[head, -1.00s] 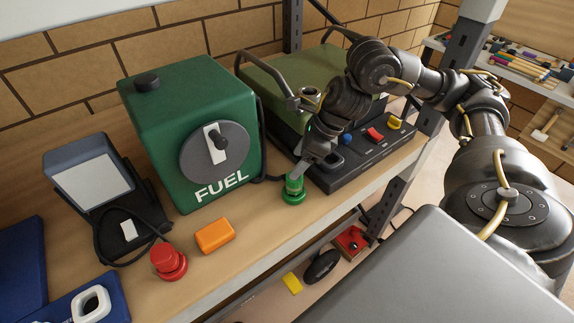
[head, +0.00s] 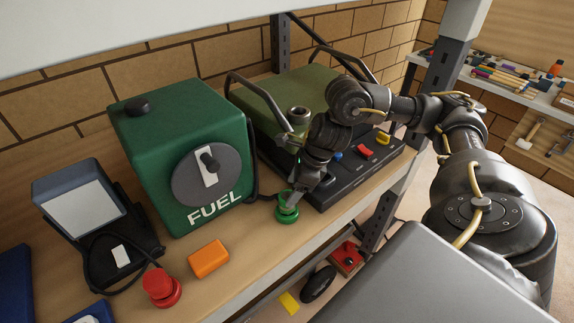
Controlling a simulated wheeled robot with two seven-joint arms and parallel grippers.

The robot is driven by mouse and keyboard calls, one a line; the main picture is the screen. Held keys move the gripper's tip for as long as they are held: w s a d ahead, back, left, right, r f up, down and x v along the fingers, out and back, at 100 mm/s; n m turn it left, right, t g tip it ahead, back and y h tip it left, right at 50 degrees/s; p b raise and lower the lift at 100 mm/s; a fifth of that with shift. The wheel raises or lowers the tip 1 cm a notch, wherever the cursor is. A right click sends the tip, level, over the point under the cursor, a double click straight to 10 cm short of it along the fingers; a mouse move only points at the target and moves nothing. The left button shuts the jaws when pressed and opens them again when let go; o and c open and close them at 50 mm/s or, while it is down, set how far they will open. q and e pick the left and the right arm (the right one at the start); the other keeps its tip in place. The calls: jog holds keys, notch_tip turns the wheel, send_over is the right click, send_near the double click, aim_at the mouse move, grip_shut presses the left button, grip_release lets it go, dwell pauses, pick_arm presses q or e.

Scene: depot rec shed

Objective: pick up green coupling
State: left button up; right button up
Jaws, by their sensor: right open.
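The green coupling (head: 287,214) stands on the wooden shelf, in front of the right side of the green FUEL box. My right gripper (head: 291,201) reaches down from the upper right and is open, with its fingertips at the top of the coupling. The fingers cover part of the coupling's upper end, and I cannot tell whether they touch it. My left gripper is not in view.
The FUEL box (head: 151,180) stands left of the coupling. A black device with coloured buttons (head: 345,180) stands behind my right gripper. An orange block (head: 208,258) and a red coupling (head: 161,288) lie left along the shelf. The shelf's front edge (head: 310,236) is close to the coupling.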

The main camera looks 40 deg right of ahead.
aim_at(288, 195)
jog(key=p+x, duration=0.1)
jog(key=x, duration=0.2)
jog(key=shift+a+f, duration=0.15)
jog(key=shift+f, duration=0.1)
jog(key=shift+w+f+p, duration=0.2)
jog(key=shift+f+p, duration=0.1)
jog(key=shift+f, duration=0.1)
jog(key=shift+c, duration=0.2)
jog(key=c, duration=1)
jog(key=shift+c, duration=0.2)
notch_tip(288, 195, up, 9)
jog(key=shift+a+r+b, duration=0.1)
jog(key=shift+b, duration=0.65)
jog(key=shift+r, duration=0.45)
